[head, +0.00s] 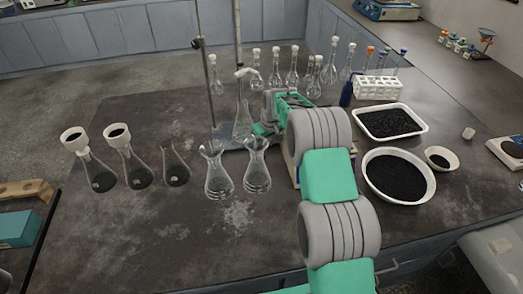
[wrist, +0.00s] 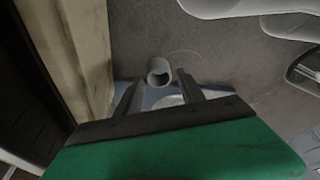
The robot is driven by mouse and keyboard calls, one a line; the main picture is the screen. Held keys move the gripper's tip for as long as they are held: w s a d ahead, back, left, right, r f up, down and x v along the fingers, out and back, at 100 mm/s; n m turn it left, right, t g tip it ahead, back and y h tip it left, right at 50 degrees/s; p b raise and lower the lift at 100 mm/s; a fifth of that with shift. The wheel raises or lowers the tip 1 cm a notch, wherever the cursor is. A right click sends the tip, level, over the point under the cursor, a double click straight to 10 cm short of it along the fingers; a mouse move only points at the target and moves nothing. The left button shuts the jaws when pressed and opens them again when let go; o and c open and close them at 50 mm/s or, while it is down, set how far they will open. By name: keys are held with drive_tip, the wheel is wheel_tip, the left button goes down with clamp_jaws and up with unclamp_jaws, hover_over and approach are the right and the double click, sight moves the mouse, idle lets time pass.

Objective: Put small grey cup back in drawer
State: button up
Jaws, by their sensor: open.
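A small grey cup (wrist: 160,71) shows in the wrist view, just beyond the fingertips of my gripper (wrist: 158,84). The gripper is open, with one finger to each side of the cup's near end. I cannot tell whether either finger touches it. In the head view my gripper (head: 264,127) is low over the bench beside the stand, partly behind my own arm. I cannot make out the cup there. No open drawer shows clearly in either view.
Two flasks (head: 219,172) stand close in front of my gripper, and more flasks with funnels (head: 87,162) stand at left. A metal stand (head: 207,90) and stoppered flasks are behind. Trays of black grains (head: 423,116) are at right. The bench's left front is clear.

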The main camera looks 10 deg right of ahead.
drive_tip(key=p+x, duration=0.1)
drive_tip(key=x, duration=0.4)
drive_tip(key=shift+w+r+p, duration=0.1)
drive_tip(key=shift+w+p, duration=0.25)
drive_tip(key=shift+p, duration=0.05)
drive_tip(key=shift+c, duration=0.3)
clamp_jaws()
drive_tip(key=shift+r, duration=0.1)
